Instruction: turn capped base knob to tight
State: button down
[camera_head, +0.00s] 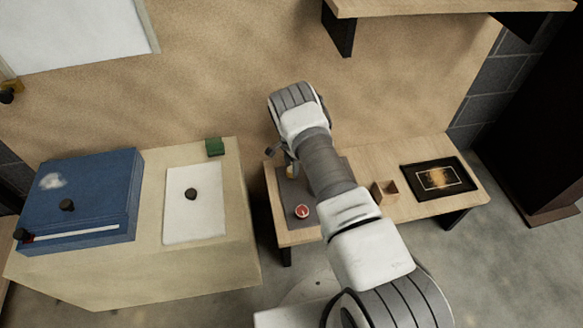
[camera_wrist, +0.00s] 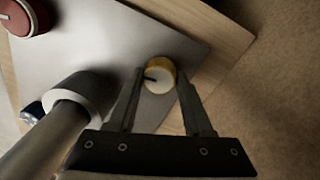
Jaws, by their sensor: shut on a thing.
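The capped base knob (camera_wrist: 160,76) has a yellow base and a pale cap with a dark mark on it. It sits on a grey plate (camera_wrist: 120,35) that lies on the wooden bench. My gripper (camera_wrist: 160,78) has one finger on each side of the knob and is shut on it. In the head view the gripper (camera_head: 291,165) is over the far part of the grey plate (camera_head: 290,195), with a bit of yellow showing beside it. The mark's exact heading against any "tight" label cannot be told.
A red knob (camera_head: 302,211) stands at the plate's near end. A grey post with a white collar (camera_wrist: 78,95) and a small blue thing (camera_wrist: 32,112) are left of my gripper in the wrist view. A small wooden box (camera_head: 385,192) and dark tray (camera_head: 438,179) are right.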

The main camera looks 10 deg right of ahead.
aim_at(290, 167)
dwell(0.4)
jog(key=shift+c, duration=1.6)
grip_release()
notch_tip(290, 167, up, 17)
jog(key=p, duration=0.5)
jog(key=shift+w+a+r+p, duration=0.15)
jog(key=shift+w+p, duration=0.2)
jog(key=shift+w, duration=0.05)
